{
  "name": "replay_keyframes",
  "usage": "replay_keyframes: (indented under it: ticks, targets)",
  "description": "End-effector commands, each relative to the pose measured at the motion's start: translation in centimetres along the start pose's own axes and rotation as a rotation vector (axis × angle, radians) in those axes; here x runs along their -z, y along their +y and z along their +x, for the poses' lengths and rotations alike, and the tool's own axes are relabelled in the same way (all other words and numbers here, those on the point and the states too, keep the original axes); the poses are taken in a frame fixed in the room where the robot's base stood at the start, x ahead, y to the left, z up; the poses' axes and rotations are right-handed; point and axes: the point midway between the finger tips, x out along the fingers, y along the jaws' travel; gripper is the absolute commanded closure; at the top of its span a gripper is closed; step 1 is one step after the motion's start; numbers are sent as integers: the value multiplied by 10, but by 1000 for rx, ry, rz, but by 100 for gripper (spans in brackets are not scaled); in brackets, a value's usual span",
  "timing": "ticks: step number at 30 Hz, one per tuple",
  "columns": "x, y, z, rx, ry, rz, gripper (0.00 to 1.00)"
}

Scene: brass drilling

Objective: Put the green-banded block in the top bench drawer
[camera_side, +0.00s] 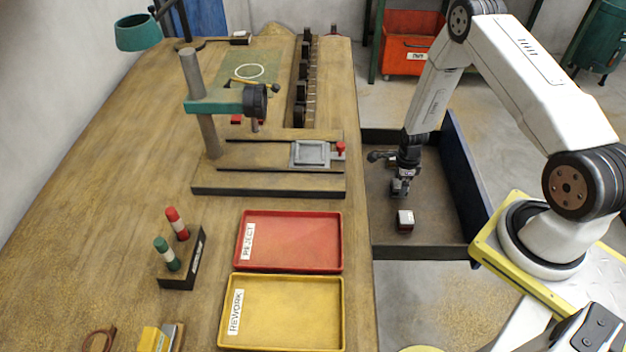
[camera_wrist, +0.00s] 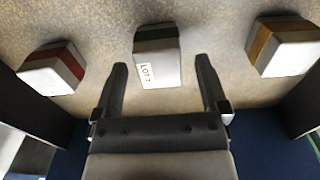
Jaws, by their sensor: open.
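In the wrist view, the green-banded block (camera_wrist: 157,58), pale with a dark greenish band and a LOT label, lies just beyond the space between my fingertips. My gripper (camera_wrist: 161,72) is open and empty, one finger to each side of its line. In the side view, my gripper (camera_side: 400,190) points down inside the pulled-out drawer (camera_side: 440,225), above its floor. The green-banded block cannot be made out in the side view.
A red-banded block (camera_wrist: 58,70) lies left and an amber-banded block (camera_wrist: 283,48) right in the wrist view. One block (camera_side: 405,221) shows in the drawer. The bench holds a red tray (camera_side: 292,263), a yellow tray (camera_side: 283,344) and a drill stand (camera_side: 207,135).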

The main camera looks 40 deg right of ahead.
Motion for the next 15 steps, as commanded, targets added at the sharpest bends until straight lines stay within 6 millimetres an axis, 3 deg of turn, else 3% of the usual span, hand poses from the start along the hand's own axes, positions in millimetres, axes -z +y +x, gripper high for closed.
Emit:
replay_keyframes:
  ticks: [15]
  targets:
    - [0, 0, -62, 2, 0, 0, 6]
